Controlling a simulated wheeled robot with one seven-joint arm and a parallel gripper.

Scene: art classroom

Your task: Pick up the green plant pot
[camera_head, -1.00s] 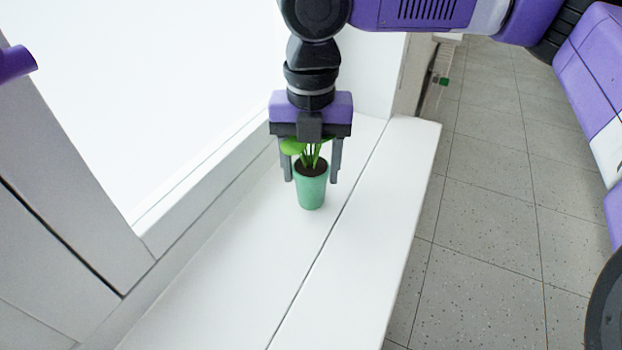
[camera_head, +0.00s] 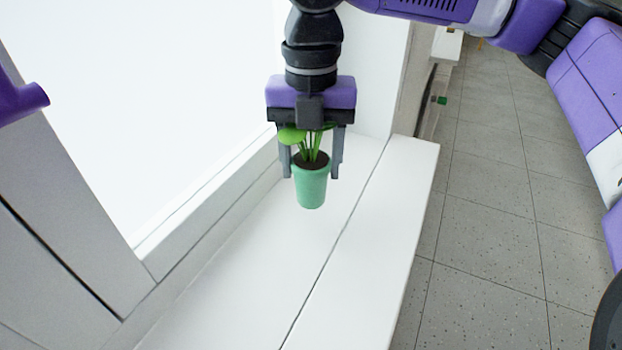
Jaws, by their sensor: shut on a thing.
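The green plant pot (camera_head: 311,190) is a small tapered pot with dark soil and a leafy green plant. It is upright between the fingers of my gripper (camera_head: 312,174), which points down and is shut on it near the rim. The gripper's purple and black body hides part of the plant's top. The pot appears to hang over the white window sill (camera_head: 250,265); the gap beneath it is hard to judge.
The white sill is otherwise bare, with a long seam along it. A bright window (camera_head: 120,110) and its frame stand on the left. Grey tiled floor (camera_head: 490,220) lies to the right, beyond the sill's edge. A purple object (camera_head: 20,100) shows at the far left.

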